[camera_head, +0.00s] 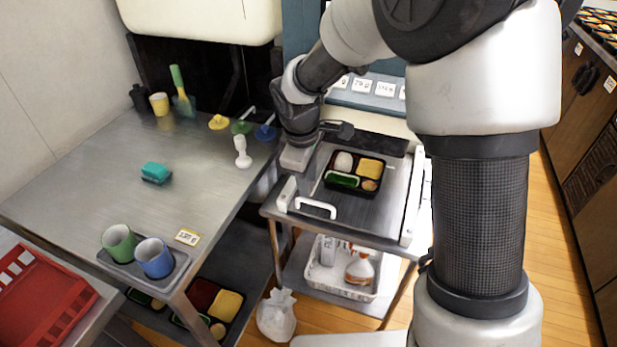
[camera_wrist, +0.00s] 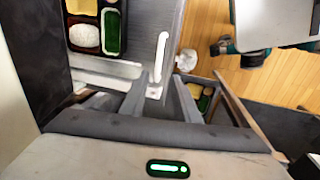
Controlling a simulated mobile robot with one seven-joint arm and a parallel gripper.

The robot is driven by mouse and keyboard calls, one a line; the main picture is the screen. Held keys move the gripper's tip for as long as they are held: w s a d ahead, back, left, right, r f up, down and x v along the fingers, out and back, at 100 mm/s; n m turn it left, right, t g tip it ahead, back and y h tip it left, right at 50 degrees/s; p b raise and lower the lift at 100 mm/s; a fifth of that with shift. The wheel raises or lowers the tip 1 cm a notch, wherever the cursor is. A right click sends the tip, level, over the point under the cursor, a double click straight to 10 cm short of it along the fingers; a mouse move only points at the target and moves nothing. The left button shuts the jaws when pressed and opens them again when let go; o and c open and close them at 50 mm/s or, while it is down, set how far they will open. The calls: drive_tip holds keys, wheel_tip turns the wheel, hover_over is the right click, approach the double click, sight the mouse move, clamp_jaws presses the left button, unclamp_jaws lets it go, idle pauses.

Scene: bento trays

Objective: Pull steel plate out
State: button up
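The steel plate (camera_head: 350,207) lies on top of the cart below my arm. It has a white handle (camera_head: 316,208) at its front edge. A black bento tray (camera_head: 347,187) with rice, yellow and green food sits on the plate. My gripper hangs above the plate's left side; its fingertips are hidden in the head view.
A steel table (camera_head: 120,205) at left holds a green cup (camera_head: 118,242), a blue cup (camera_head: 153,258) and a teal sponge (camera_head: 156,172). A white basket (camera_head: 340,283) is on the cart's lower shelf. A white bag (camera_head: 277,315) stands on the floor. Floor at right is clear.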

sight(311, 201)
drive_tip(key=f+b, duration=0.1)
drive_tip(key=f, duration=0.2)
drive_tip(key=w+f, duration=0.1)
drive_tip(key=f, duration=0.2)
drive_tip(key=shift+w+d+b, duration=0.2)
drive_tip(key=shift+b, duration=0.15)
drive_tip(key=shift+w+d+f, duration=0.1)
drive_tip(key=shift+w+f, duration=0.05)
drive_tip(key=shift+f, duration=0.55)
clamp_jaws()
